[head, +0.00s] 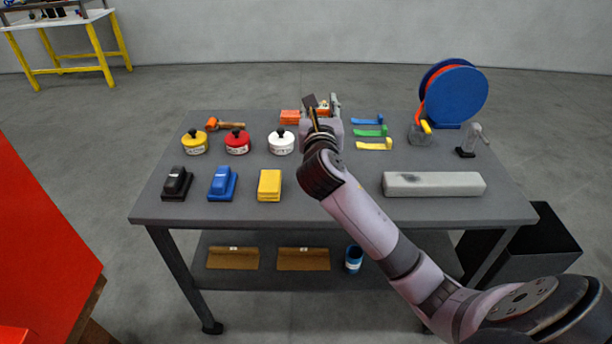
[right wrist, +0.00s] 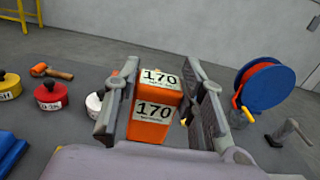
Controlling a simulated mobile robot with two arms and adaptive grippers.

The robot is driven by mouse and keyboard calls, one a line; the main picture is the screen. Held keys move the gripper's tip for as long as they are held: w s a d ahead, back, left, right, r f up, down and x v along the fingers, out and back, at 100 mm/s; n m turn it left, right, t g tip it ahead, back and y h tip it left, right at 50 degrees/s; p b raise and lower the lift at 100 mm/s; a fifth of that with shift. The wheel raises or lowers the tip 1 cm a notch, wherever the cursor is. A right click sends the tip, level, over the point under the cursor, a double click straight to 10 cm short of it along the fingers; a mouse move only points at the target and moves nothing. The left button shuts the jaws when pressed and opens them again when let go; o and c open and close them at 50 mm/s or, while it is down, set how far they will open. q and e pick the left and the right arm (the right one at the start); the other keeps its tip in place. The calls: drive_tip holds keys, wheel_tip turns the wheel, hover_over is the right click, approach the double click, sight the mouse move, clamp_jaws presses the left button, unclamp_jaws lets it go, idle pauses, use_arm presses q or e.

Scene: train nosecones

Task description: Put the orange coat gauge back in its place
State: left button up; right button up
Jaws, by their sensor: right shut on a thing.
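The orange coat gauge (right wrist: 146,130), a block with white labels reading 170, is between the fingers of my right gripper (right wrist: 164,100) in the right wrist view. The gripper is shut on it. In the head view my right gripper (head: 322,104) is over the back middle of the grey table, and the gauge is mostly hidden by the hand and fingers. I cannot tell whether the gauge touches the table. My left gripper is not in view.
An orange block (head: 290,117) lies left of the hand. Blue, green and yellow strips (head: 374,144) lie to its right, near a blue reel (head: 455,95). Yellow, red and white pots (head: 281,143) stand left. A grey bar (head: 433,184) lies front right. The front middle is clear.

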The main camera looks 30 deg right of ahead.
drive_tip(key=shift+f+b, duration=1.1)
drive_tip(key=shift+f, duration=7.2)
drive_tip(key=o, duration=1.2)
drive_tip(key=shift+f, duration=0.1)
drive_tip(key=shift+o, duration=0.2)
drive_tip(key=shift+s+a, duration=0.1)
drive_tip(key=shift+s, duration=0.05)
drive_tip(key=b+v, duration=0.1)
drive_tip(key=v, duration=1)
drive_tip(key=shift+s+a, duration=0.15)
drive_tip(key=shift+s, duration=0.2)
